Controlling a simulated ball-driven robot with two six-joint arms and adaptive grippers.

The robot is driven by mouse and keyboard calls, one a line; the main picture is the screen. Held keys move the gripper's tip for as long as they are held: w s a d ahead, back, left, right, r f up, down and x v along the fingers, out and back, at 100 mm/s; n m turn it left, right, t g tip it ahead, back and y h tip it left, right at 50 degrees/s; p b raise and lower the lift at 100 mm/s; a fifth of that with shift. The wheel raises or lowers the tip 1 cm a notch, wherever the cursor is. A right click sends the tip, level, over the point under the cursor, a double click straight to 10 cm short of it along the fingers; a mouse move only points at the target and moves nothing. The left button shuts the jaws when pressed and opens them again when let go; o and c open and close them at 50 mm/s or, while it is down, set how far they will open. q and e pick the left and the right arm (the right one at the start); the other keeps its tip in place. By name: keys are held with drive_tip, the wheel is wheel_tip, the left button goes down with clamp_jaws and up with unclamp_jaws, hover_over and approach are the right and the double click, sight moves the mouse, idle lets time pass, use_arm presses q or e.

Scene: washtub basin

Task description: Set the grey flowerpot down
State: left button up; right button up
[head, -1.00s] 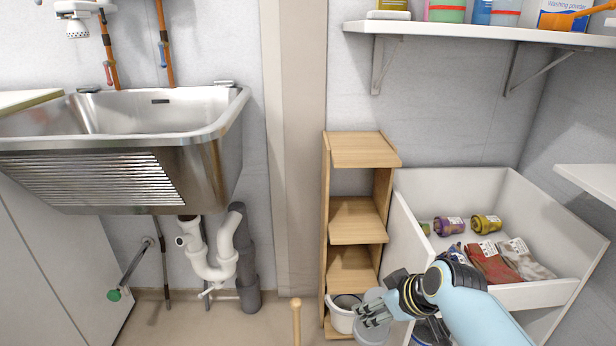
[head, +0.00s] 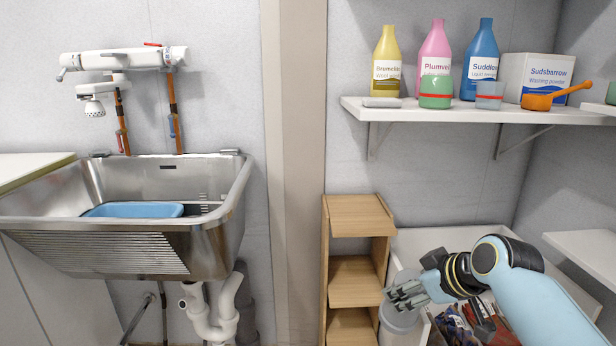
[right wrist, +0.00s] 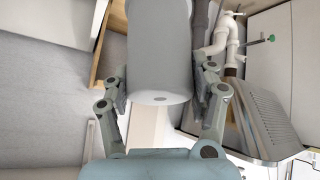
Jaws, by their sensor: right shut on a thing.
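The grey flowerpot (head: 399,320) is held by my right gripper (head: 405,293) in front of the wooden stepped shelf and the white bin's left edge. In the right wrist view the pot (right wrist: 160,50) fills the space between the two fingers (right wrist: 160,92), which press on its sides. The head view cuts off what is below the pot. My left gripper is not in view.
The wooden stepped shelf (head: 357,215) has bare visible boards. A white bin (head: 440,240) with gloves and other items stands right of it. A wall shelf (head: 450,108) above holds bottles and a washing powder box (head: 541,78). A steel sink (head: 140,245) with a blue tub (head: 135,210) is at left.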

drive_tip(key=s+d+r+n, duration=0.1)
drive_tip(key=s+d+r, duration=0.15)
drive_tip(key=r, duration=0.85)
drive_tip(key=s+a+r+n+g+y, duration=0.1)
drive_tip(key=s+r+n+g+y, duration=0.2)
drive_tip(key=s+r, duration=1)
drive_tip(key=shift+s+n, duration=0.15)
drive_tip(key=shift+n, duration=0.75)
drive_tip(key=shift+d+r, duration=0.1)
